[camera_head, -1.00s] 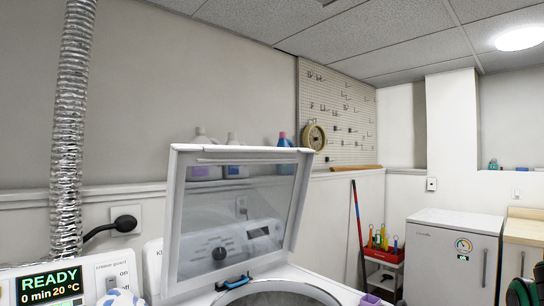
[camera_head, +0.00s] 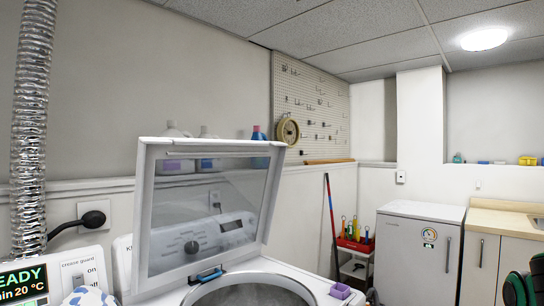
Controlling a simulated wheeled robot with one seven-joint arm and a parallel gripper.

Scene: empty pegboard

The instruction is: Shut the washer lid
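The washer lid (camera_head: 146,215) stands raised and tilted back, a white frame around a clear pane. Through the pane I see the washer's control panel with its dark knob. Below the lid, the round opening of the washer drum (camera_head: 250,294) is partly cut off by the bottom edge of the view. A blue and dark piece (camera_head: 207,275) sits at the rim of the opening, near the lid's lower edge.
A small purple box (camera_head: 340,291) sits on the washer's right side. A display panel (camera_head: 22,280) stands at left. Bottles line the ledge behind the lid. A red-topped cart (camera_head: 354,245), a pole and a white cabinet (camera_head: 418,255) stand to the right.

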